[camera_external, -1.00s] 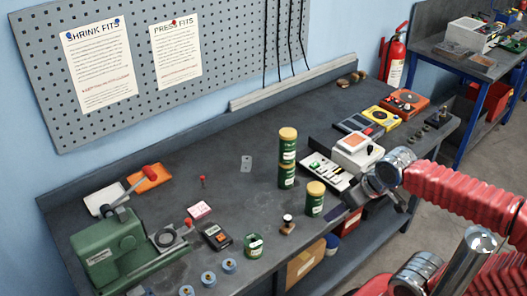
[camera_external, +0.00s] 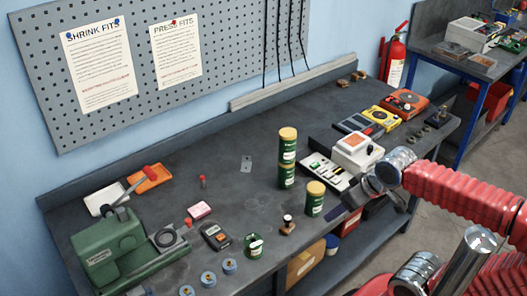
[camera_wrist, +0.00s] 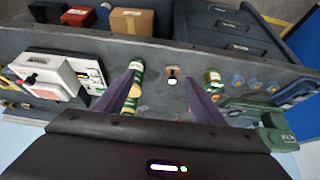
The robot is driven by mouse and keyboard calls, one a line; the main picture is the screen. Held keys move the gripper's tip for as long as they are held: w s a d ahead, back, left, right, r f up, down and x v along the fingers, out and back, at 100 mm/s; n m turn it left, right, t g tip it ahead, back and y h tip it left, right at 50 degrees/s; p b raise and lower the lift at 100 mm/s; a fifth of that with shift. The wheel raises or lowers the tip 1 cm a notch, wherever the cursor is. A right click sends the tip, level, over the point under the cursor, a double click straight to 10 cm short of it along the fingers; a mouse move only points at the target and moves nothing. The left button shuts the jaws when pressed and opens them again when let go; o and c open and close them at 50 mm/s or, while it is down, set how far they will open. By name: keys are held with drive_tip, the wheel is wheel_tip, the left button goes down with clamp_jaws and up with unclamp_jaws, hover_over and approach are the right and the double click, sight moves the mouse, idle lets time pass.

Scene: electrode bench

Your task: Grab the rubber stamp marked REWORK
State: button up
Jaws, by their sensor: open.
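A small stamp with a brown wooden base and a pale, dark-ringed knob (camera_external: 288,224) stands upright near the bench's front edge, left of a green tin. It also shows in the wrist view (camera_wrist: 172,76), between the lines of my two fingers and beyond their tips. Its marking is too small to read, so I cannot confirm REWORK. My gripper (camera_external: 352,197) is open and empty, right of the stamp and apart from it, by the front edge. Its two purple-grey fingers are spread wide in the wrist view (camera_wrist: 162,75).
An open green tin (camera_external: 254,245) and a dark meter (camera_external: 215,237) are left of the stamp. A white device (camera_external: 357,150) sits behind my gripper. The bench's middle is fairly clear.

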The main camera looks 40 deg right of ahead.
drive_tip(key=shift+c, duration=0.5)
drive_tip(key=c, duration=0.4)
drive_tip(key=shift+c, duration=0.2)
